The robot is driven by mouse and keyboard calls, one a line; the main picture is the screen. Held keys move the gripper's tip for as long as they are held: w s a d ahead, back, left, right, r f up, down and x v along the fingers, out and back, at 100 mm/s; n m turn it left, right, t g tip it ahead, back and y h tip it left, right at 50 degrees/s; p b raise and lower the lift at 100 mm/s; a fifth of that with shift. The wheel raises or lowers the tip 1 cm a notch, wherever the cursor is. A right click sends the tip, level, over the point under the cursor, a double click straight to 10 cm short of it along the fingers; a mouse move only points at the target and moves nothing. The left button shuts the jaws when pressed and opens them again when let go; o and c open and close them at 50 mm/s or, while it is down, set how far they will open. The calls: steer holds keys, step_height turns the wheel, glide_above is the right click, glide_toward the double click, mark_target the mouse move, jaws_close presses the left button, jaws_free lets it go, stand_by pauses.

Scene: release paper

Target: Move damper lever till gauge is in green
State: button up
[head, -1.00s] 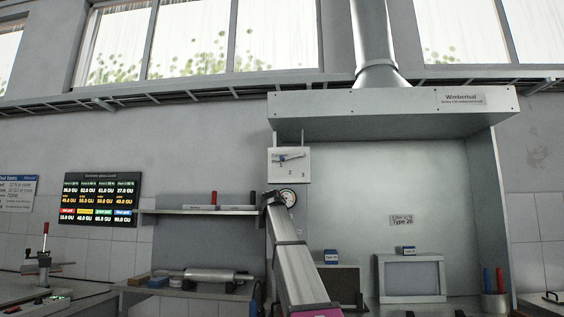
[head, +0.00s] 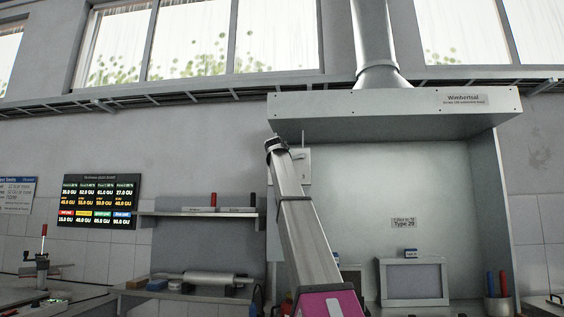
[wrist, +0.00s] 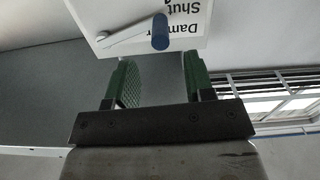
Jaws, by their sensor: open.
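The white damper plate (head: 303,166) is on the front left edge of the hood, mostly hidden behind my arm. In the wrist view the plate (wrist: 106,18) appears upside down, with the words "Damper" and "Shut" partly readable. Its lever is a pale bar (wrist: 127,33) ending in a blue knob (wrist: 160,32). My gripper (wrist: 158,62) is open, with green pads apart and nothing between them. The knob shows just beyond the fingertips, in line with the gap. In the head view my gripper (head: 276,146) covers the lever. The gauge is hidden behind my arm.
The metal hood (head: 385,122) overhangs a bench. A shelf (head: 205,213) is on the wall to the left, above a workbench with a metal cylinder (head: 203,277). A grey framed panel (head: 413,280) stands under the hood. The space before the plate looks free.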

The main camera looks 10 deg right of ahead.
mark_target(293, 157)
steer(key=x, duration=0.7)
steer(key=shift+w+f, duration=0.1)
steer(key=shift+w, duration=0.15)
steer(key=shift+f, duration=0.1)
jaws_close()
